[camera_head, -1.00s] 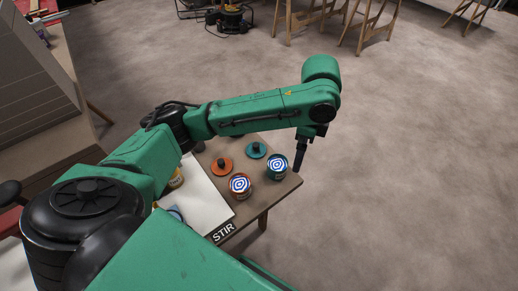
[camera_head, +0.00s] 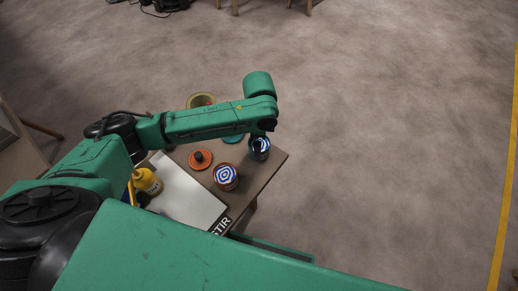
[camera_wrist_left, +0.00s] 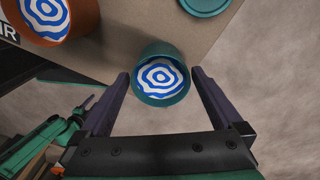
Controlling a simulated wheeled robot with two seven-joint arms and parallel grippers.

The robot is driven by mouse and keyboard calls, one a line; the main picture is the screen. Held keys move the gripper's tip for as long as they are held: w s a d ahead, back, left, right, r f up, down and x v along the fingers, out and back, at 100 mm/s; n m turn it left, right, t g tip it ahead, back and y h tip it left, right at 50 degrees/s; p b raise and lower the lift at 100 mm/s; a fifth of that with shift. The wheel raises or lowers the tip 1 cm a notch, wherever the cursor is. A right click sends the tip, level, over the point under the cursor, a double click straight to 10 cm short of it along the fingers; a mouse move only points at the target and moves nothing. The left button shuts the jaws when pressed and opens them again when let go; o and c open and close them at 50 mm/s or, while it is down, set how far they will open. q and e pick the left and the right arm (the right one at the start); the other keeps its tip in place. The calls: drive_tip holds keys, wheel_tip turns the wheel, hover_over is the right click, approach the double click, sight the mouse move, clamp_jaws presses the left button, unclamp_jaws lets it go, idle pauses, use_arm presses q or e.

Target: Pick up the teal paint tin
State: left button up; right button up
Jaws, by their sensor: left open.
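The teal paint tin (camera_head: 262,156) stands near the right corner of the small table, partly hidden by my left gripper (camera_head: 259,146) above it. In the left wrist view the tin (camera_wrist_left: 161,99) shows a teal rim and wall and blue and white swirled paint. My left gripper (camera_wrist_left: 160,77) is open, with one dark finger on each side of the tin. A gap shows at each side, and the tin is not clamped.
An orange tin (camera_head: 226,185) with similar swirled paint stands close by. An orange lid (camera_head: 200,159) and a teal lid (camera_head: 233,139) lie on the table. A yellow bottle (camera_head: 149,182) stands by a white mat (camera_head: 190,200). Open floor lies to the right.

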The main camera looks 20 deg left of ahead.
use_arm(q)
drive_tip(key=shift+f, duration=0.45)
drive_tip(key=c, duration=1.5)
drive_tip(key=shift+o, duration=0.2)
drive_tip(key=shift+r, duration=0.15)
